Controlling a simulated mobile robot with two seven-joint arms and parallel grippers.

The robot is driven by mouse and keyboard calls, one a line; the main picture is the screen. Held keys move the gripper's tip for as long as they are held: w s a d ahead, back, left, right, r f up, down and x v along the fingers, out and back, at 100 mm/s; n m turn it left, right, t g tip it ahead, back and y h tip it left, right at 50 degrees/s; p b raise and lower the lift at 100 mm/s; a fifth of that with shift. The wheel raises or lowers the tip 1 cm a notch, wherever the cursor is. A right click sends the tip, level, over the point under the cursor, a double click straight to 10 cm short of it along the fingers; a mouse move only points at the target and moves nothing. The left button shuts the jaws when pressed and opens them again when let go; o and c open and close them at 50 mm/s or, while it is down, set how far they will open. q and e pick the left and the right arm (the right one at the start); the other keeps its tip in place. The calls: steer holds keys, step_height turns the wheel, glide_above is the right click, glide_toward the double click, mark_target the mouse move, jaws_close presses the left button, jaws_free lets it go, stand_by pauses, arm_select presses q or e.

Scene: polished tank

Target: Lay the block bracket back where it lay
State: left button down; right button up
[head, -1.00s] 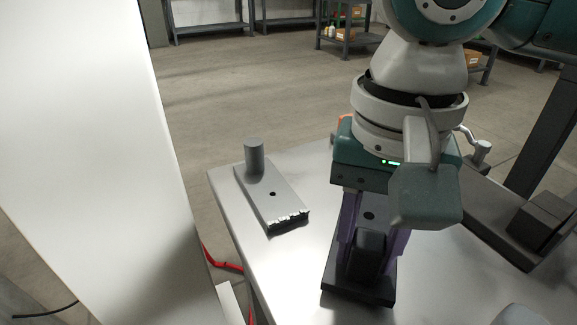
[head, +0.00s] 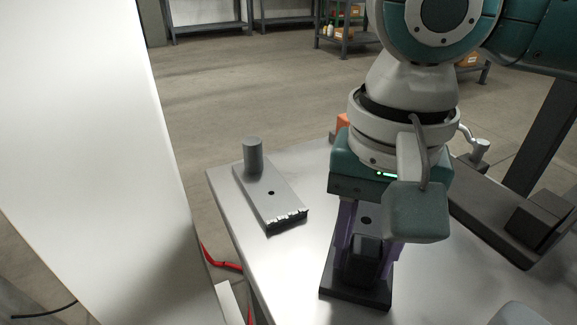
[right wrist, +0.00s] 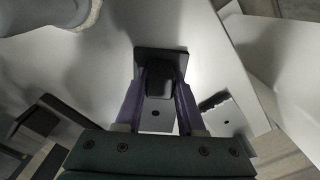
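My right gripper (head: 368,250), with purple fingers, points down and is shut on the block bracket, a finger on each side. In the right wrist view the block (right wrist: 162,72) shows between the fingers, with the plate's hole nearer the palm. I cannot tell whether the bracket's underside touches the table. My left gripper is not in view.
A grey plate with an upright cylinder (head: 253,158) lies left of my right gripper. A dark fixture with a block (head: 540,215) stands on the right. A white panel (head: 90,150) stands left of the table. The table between plate and bracket is clear.

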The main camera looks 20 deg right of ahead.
steer(key=o, duration=0.4)
steer(key=shift+o, duration=0.5)
